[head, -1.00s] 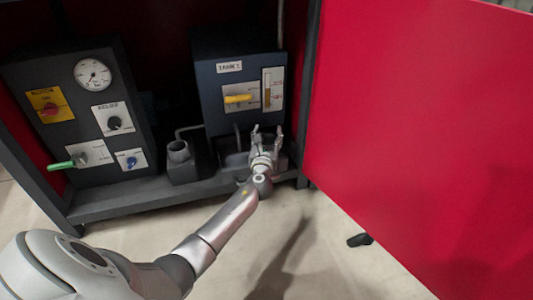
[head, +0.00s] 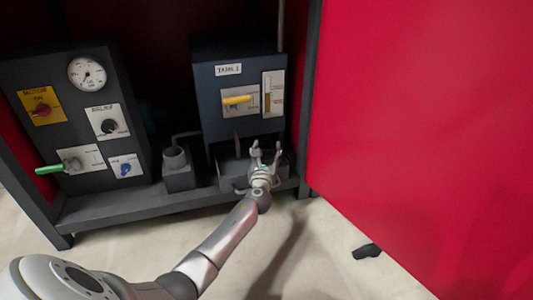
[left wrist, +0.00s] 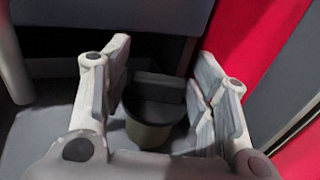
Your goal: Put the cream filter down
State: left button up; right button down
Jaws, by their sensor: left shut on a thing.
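My left gripper (head: 265,148) reaches in low at the front of the blue tank unit, over the dark tray-like part below it. In the left wrist view, the cream filter (left wrist: 148,134) is a cup-shaped thing, dull grey-cream in the shade, with a dark open top. It sits upright between the two fingers of my left gripper (left wrist: 158,95), which is shut on it. In the head view the fingers and wrist mostly hide the filter. Whether its base touches the surface below cannot be told. My right gripper is not in view.
The blue tank unit (head: 210,108) with a yellow handle (head: 237,101) stands behind the gripper. A dark holder with a round opening (head: 175,160) is to the left, beside the control panel (head: 75,130). A large red door (head: 420,130) stands close on the right.

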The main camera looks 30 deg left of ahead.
pick_arm(q)
jog(key=shift+f, duration=0.1)
jog(key=shift+f+b, duration=0.45)
jog(key=shift+f, duration=0.1)
jog(key=o, duration=1.1)
jog(key=shift+s+d+f, duration=0.1)
jog(key=shift+f, duration=0.1)
jog(key=shift+c, duration=0.2)
jog(key=shift+r, duration=0.15)
jog(key=shift+r+p, duration=0.25)
jog(key=shift+p, duration=0.1)
jog(key=p+v, duration=0.2)
jog(key=v, duration=0.1)
jog(key=p+v, duration=0.2)
jog(key=v, duration=0.2)
jog(key=r+p+v, duration=0.1)
jog(key=p+v, duration=0.1)
jog(key=v, duration=0.2)
jog(key=shift+s+d, duration=0.15)
jog(key=shift+s, duration=0.2)
